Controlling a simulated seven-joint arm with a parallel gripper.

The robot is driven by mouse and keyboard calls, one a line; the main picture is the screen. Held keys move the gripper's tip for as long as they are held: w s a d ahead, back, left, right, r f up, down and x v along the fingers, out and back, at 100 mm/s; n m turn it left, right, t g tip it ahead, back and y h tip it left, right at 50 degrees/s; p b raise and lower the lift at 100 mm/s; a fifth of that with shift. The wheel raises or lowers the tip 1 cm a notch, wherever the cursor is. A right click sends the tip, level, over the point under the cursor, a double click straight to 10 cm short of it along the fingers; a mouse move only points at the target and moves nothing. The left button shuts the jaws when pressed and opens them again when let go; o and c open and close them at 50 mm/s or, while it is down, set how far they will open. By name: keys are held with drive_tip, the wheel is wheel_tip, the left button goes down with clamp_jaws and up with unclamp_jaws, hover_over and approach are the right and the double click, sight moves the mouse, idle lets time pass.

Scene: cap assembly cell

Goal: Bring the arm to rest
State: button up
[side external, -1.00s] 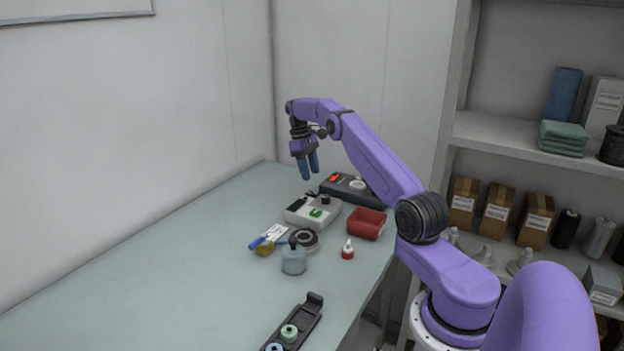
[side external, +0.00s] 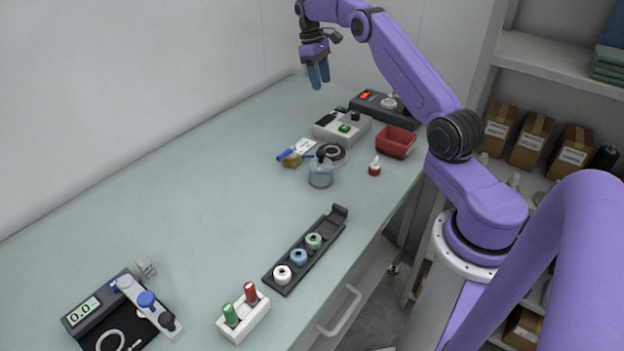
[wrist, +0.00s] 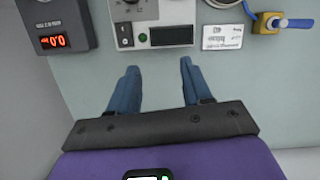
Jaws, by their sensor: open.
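My gripper (side external: 318,86) is open and empty. It hangs fingers-down in the air over the far part of the table (side external: 190,190), left of the white switch box (side external: 326,131). In the wrist view my gripper (wrist: 158,65) shows two blue fingers spread apart with only bare table between them. The switch box (wrist: 150,12) lies beyond the fingertips there, and nothing touches the fingers.
A dark unit with a red display (wrist: 54,41) and a card (wrist: 222,37) flank the switch box. The left middle is clear.

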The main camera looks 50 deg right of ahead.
drive_tip(key=s+a+r+n+t, duration=0.1)
drive_tip(key=a+r+n, duration=0.15)
drive_tip(key=a, duration=0.85)
drive_tip(key=s+a+r+n, duration=0.2)
drive_tip(key=a+r, duration=0.1)
drive_tip(key=a, duration=0.9)
drive_tip(key=s+a+r+n+t, duration=0.1)
drive_tip(key=s+a+r+n, duration=0.1)
drive_tip(key=s+a, duration=1)
drive_tip(key=s+f+n, duration=0.2)
drive_tip(key=s, duration=1)
drive_tip(key=s+f+n, duration=0.2)
drive_tip(key=s+n, duration=0.1)
drive_tip(key=s, duration=0.9)
drive_tip(key=shift+t+y, duration=0.4)
